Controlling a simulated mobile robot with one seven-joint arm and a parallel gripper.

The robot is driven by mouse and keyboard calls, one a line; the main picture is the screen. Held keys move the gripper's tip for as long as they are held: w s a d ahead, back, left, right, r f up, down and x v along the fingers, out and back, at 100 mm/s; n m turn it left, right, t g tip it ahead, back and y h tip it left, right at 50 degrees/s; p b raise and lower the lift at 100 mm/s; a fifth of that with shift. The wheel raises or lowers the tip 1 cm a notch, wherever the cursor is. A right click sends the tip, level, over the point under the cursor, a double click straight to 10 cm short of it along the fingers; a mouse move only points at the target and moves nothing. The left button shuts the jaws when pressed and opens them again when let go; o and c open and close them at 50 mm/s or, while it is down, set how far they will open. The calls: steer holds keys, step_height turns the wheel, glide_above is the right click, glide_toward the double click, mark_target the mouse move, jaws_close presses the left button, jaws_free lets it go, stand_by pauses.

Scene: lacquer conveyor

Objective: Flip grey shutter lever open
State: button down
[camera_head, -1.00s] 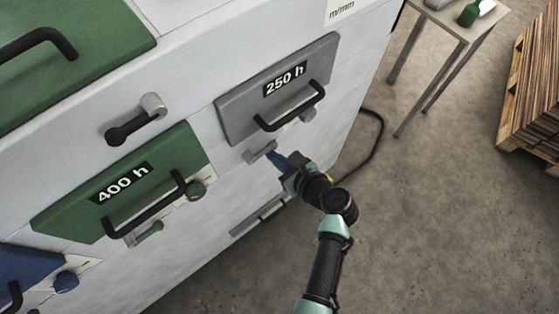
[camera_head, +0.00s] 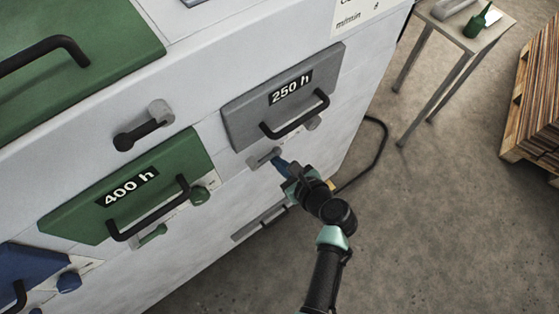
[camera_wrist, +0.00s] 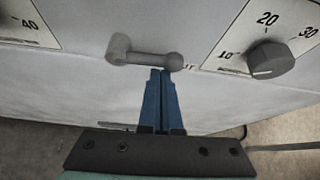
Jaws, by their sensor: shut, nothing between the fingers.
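The grey shutter lever (camera_head: 263,157) sits on the white cabinet face below the grey 250 h panel (camera_head: 240,117). In the wrist view the lever (camera_wrist: 150,57) lies roughly level, with a round hub at its left and a knob at its right end. My gripper (camera_head: 277,162) has blue fingers, shut and empty. In the wrist view the fingertips (camera_wrist: 163,72) are just below the lever's knob end. I cannot tell whether they touch it.
A grey dial (camera_wrist: 270,60) is right of the lever. The green 400 h panel (camera_head: 75,215) with its handle and a black lever (camera_head: 135,134) are to the left. A side table (camera_head: 460,45) and pallet (camera_head: 535,100) stand at the right. A black cable (camera_head: 383,150) lies on the floor.

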steer(key=r+n+t+h, duration=0.1)
steer(key=n, duration=0.1)
steer(key=r+n+t+h, duration=0.1)
steer(key=n+t, duration=0.1)
steer(key=shift+s+a+r+h, duration=0.2)
steer(key=shift+a+r+h, duration=0.15)
steer(key=shift+r+h, duration=0.05)
steer(key=n+t+b, duration=0.1)
steer(key=b, duration=0.1)
steer(key=a+r+n+t+h+b, duration=0.1)
steer(key=n+b, duration=0.1)
steer(key=b, duration=0.1)
steer(key=shift+s, duration=0.35)
steer(key=shift+s+a+r+n+t+h+b, duration=0.3)
steer(key=shift+n+t+b, duration=0.2)
steer(key=shift+b, duration=0.2)
steer(key=shift+s+a+r+n+t+h+b, duration=0.1)
steer(key=shift+a+r+n+t+b, duration=0.05)
steer(key=shift+r+n+t+b, duration=0.4)
steer(key=shift+f, duration=0.1)
steer(key=shift+s+a+g+b, duration=0.1)
steer(key=shift+a+g+b, duration=0.15)
steer(key=shift+b, duration=0.2)
